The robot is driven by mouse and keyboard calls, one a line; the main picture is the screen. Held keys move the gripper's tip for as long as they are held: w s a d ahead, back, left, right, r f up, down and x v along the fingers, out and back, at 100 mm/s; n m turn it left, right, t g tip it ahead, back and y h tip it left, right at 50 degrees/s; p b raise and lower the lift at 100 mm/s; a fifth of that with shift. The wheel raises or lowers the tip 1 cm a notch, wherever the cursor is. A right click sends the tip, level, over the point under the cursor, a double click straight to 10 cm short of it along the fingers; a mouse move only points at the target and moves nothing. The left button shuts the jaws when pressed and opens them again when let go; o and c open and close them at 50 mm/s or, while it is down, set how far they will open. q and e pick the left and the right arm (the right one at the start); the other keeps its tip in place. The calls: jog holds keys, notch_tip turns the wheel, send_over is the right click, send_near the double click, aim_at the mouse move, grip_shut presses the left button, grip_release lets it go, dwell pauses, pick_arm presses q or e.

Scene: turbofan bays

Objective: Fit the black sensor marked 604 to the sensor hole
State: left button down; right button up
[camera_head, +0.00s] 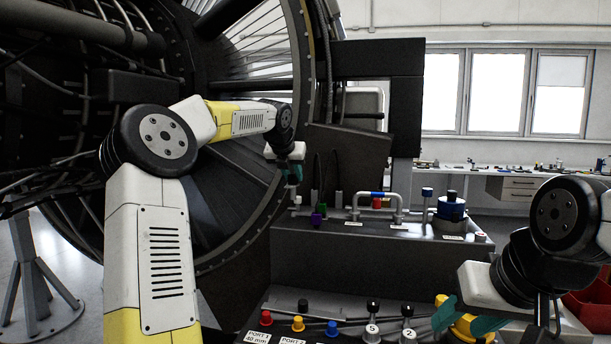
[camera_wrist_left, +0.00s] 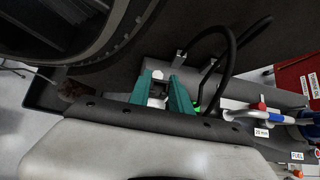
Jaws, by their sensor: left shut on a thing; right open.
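My left gripper (camera_head: 293,176) reaches to the engine-side ledge, fingers pointing down. In the left wrist view its teal fingers (camera_wrist_left: 164,94) are shut on a small part (camera_wrist_left: 158,76) with a pale round end. The fingers hide most of this part, and I cannot read a 604 mark or tell whether it is the black sensor. The sensor hole cannot be made out in either view. My right gripper (camera_head: 468,322) is open at the lower right, with its teal fingers spread near a yellow item (camera_head: 460,322).
A ledge (camera_head: 365,262) carries a pipe with a blue-and-red fitting (camera_head: 378,200), a purple connector (camera_head: 317,218), and a blue cylinder (camera_head: 451,207). In front, a panel holds red, yellow, blue and black knobs (camera_head: 298,323). Dark cables (camera_wrist_left: 205,45) loop beside the left gripper. The engine casing (camera_head: 305,100) stands behind.

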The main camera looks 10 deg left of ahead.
aim_at(292, 185)
pick_arm(q)
jog(key=shift+w+d+r, duration=0.1)
jog(key=shift+r, duration=0.15)
jog(key=shift+f, duration=2.65)
jog(key=shift+f, duration=2.55)
dwell(0.5)
jog(key=c, duration=0.7)
grip_release()
jog(key=shift+r, duration=0.1)
jog(key=shift+r, duration=3.45)
